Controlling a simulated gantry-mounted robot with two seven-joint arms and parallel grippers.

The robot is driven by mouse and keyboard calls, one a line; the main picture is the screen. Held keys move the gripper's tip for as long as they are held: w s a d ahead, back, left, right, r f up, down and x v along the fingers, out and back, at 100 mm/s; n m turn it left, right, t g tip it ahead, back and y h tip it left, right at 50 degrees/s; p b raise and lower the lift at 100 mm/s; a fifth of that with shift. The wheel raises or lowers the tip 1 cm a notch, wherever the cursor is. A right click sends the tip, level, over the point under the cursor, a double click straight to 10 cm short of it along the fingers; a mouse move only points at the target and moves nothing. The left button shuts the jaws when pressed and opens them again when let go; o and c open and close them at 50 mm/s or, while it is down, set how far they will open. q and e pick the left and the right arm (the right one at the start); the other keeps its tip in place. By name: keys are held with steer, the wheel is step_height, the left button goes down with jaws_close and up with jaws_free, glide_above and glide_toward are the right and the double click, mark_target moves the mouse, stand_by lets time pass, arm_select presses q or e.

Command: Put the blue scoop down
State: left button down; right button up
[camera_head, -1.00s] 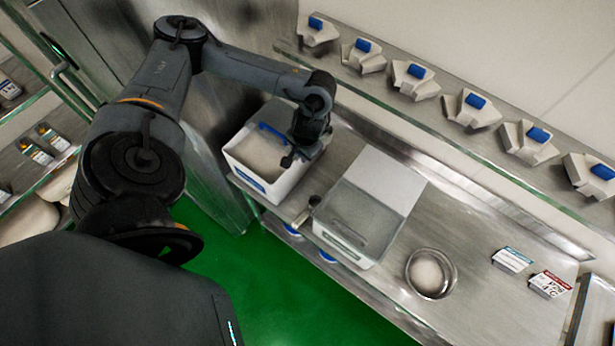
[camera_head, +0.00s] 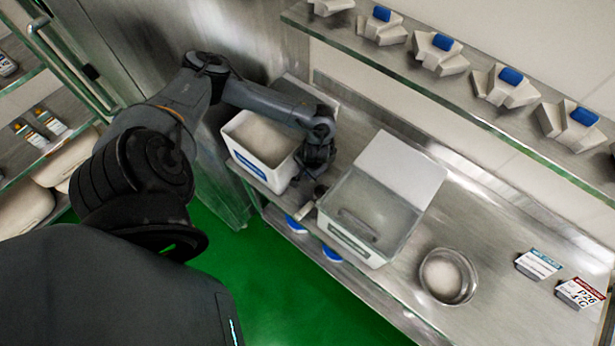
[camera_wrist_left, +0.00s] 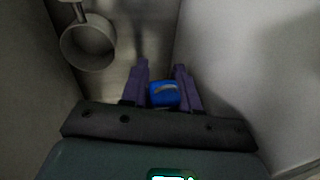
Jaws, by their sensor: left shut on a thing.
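My left gripper (camera_head: 311,172) is low in the narrow gap between the white bin of powder (camera_head: 236,155) and the clear-lidded container (camera_head: 362,215). In the left wrist view, its two fingers (camera_wrist_left: 162,78) are shut on the blue scoop (camera_wrist_left: 164,95), which shows as a small blue block between them. The rest of the scoop is hidden, and I cannot tell whether it touches the counter. In the head view the blue scoop is hidden behind the gripper. My right gripper is not in view.
A grey round scoop (camera_wrist_left: 88,45) lies on the counter in the same gap, close to the gripper. White parts with blue tops (camera_head: 437,52) line the shelf above.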

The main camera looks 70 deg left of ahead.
arm_select(q)
steer(key=shift+d+b+x, duration=0.2)
steer(key=shift+d+x, duration=0.05)
steer(key=shift+x, duration=0.8)
steer(key=shift+d+b+x, duration=0.15)
steer(key=shift+d+x, duration=0.05)
steer(key=shift+x, duration=0.85)
steer(key=shift+w+f, duration=0.15)
steer(key=c, duration=1.1)
jaws_free()
steer(key=shift+f, duration=0.1)
steer(key=shift+r, duration=0.45)
steer(key=p+v, duration=0.3)
steer(key=v, duration=0.8)
steer(key=shift+r, duration=0.2)
steer(key=shift+d, duration=0.1)
